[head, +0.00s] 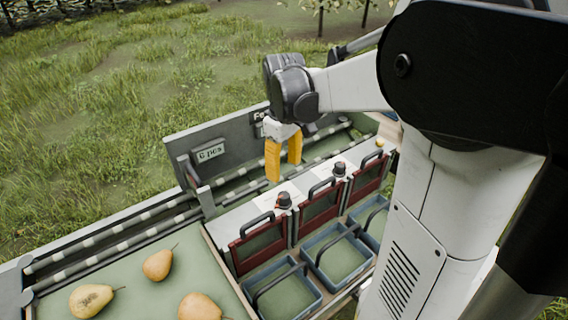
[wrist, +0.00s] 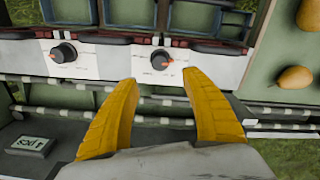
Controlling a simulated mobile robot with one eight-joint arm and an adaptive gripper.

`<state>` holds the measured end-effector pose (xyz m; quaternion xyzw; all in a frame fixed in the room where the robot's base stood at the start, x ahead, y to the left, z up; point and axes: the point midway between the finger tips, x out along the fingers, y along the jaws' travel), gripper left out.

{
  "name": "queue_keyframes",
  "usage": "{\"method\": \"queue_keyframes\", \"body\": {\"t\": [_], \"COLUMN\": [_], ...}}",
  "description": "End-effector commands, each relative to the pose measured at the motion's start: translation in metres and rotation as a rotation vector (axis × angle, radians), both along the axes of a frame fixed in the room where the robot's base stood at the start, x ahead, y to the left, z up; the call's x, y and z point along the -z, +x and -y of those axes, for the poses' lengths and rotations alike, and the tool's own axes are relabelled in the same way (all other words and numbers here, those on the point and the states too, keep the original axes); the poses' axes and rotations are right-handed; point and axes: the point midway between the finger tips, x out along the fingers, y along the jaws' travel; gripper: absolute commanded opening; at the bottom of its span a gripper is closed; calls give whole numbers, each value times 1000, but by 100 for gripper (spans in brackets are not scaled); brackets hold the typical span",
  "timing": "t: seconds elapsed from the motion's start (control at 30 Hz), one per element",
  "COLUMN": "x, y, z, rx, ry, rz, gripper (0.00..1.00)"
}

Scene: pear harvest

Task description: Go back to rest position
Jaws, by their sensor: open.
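My gripper (head: 284,156) has two yellow fingers and hangs above the white panel and the roller rails. In the wrist view the gripper (wrist: 160,92) is open and nothing is between its fingers. The fingers are apart from the panel's dark knobs, one knob (wrist: 161,59) showing just beyond the fingertips. My arm reaches in from the right of the head view.
Several pears, one of them (head: 158,264), lie on the green tray (head: 140,300) at lower left. Red-framed gates (head: 258,247) with black handles stand before blue bins (head: 283,291). A small sign (head: 209,151) is on the grey back wall. Grass lies beyond.

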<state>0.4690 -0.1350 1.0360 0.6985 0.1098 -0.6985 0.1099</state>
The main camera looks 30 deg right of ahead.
Motion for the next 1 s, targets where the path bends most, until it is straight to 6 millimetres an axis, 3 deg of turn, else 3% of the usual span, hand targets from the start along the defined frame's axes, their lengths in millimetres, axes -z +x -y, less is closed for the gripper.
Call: {"method": "queue_keyframes", "body": {"t": [0.17,0.73,0.87,1.0], "x": [-12,-14,-23,-37], "y": [0,-2,-11,-32], "z": [0,-2,-18,-49], "rx": [0,3,26,82], "ry": [0,-2,-14,-30], "rz": [0,7,57,175], "gripper": [55,55,55,55]}}
